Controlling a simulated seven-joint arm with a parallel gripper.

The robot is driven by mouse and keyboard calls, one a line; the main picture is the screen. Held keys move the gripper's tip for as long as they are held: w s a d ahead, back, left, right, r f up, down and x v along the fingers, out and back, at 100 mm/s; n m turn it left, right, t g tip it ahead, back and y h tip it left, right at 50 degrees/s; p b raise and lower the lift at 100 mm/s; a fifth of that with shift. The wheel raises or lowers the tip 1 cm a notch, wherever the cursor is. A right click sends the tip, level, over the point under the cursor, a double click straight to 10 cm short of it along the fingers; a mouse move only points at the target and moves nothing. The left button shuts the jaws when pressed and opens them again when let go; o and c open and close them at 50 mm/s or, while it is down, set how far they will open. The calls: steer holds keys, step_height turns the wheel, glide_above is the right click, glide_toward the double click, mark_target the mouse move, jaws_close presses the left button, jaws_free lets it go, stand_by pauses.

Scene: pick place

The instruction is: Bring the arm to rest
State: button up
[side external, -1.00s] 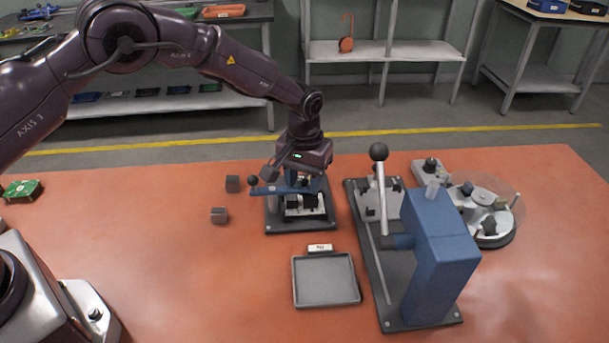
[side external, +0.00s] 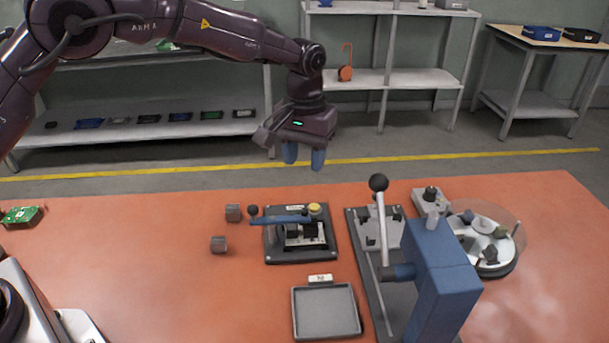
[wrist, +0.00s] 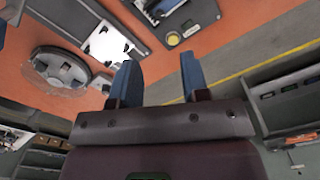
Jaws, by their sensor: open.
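My gripper (side external: 304,157) hangs in the air above the far edge of the orange table (side external: 150,270), its blue fingers pointing down. The fingers are apart with nothing between them, as the wrist view also shows (wrist: 157,85). Below it, a dark fixture (side external: 300,233) with a blue lever and a yellow knob stands on the table. The gripper is well clear of it.
A blue lever press (side external: 436,262) with a black ball handle stands right of the fixture. A grey tray (side external: 326,310) lies in front. A round dial device (side external: 485,243) is at the right.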

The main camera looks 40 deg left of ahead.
steer(key=shift+r, duration=0.4)
steer(key=s+a+r+m+t, duration=0.1)
steer(key=s+r, duration=0.4)
steer(key=s, duration=0.5)
steer(key=s+a+r+m+t, duration=0.1)
steer(key=s+a+r, duration=0.3)
steer(key=s, duration=0.7)
steer(key=s+a+r+m+t, duration=0.1)
steer(key=s+a+r+t, duration=0.2)
steer(key=s, duration=0.7)
steer(key=a+r, duration=0.2)
steer(key=a, duration=0.1)
steer(key=shift+s+r+t, duration=0.3)
steer(key=shift+r, duration=0.05)
steer(key=shift+o, duration=0.5)
